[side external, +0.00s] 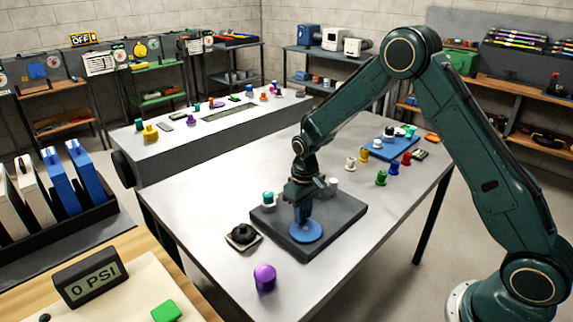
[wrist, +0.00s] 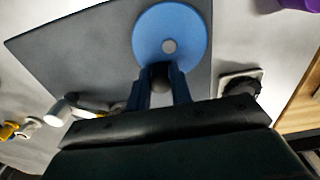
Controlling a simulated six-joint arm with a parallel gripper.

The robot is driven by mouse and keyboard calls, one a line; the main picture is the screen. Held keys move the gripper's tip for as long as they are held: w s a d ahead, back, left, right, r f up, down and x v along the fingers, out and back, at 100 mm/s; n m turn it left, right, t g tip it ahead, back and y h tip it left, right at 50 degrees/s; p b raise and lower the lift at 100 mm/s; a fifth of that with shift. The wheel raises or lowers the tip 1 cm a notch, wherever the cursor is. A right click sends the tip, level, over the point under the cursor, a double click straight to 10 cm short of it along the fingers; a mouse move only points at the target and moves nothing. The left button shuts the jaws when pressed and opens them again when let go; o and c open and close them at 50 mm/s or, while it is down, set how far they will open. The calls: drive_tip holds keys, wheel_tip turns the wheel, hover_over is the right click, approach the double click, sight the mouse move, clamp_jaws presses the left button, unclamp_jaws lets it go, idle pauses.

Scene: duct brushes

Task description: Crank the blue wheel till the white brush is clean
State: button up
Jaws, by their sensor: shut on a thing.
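The blue wheel (side external: 307,232) lies flat on a dark grey plate (side external: 345,215) on the table. In the wrist view the blue wheel (wrist: 190,30) is a disc with a grey hub (wrist: 169,46). My gripper (side external: 303,214) points down over the wheel. In the wrist view my gripper (wrist: 161,78) is shut on a dark round crank knob (wrist: 160,72) at the wheel's edge. A small white piece (side external: 333,183) stands at the plate's back; a white cylinder (wrist: 60,112) shows left in the wrist view. I cannot tell whether either is the white brush.
A teal-topped piece (side external: 268,197) stands at the plate's left edge. A black knob on a square base (side external: 243,237) and a purple cylinder (side external: 265,278) are nearby. Several coloured pieces stand around a blue tray (side external: 375,150) at the back right. The front right tabletop is clear.

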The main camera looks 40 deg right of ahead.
sight(292, 228)
drive_tip(key=shift+s+a+f, duration=0.1)
drive_tip(key=shift+a, duration=0.05)
drive_tip(key=shift+w+a, duration=0.25)
drive_tip(key=shift+a, duration=0.25)
idle(0.3)
drive_tip(key=shift+w+a, duration=0.1)
drive_tip(key=shift+a, duration=0.55)
drive_tip(key=shift+a+r, duration=0.2)
drive_tip(key=shift+a, duration=0.5)
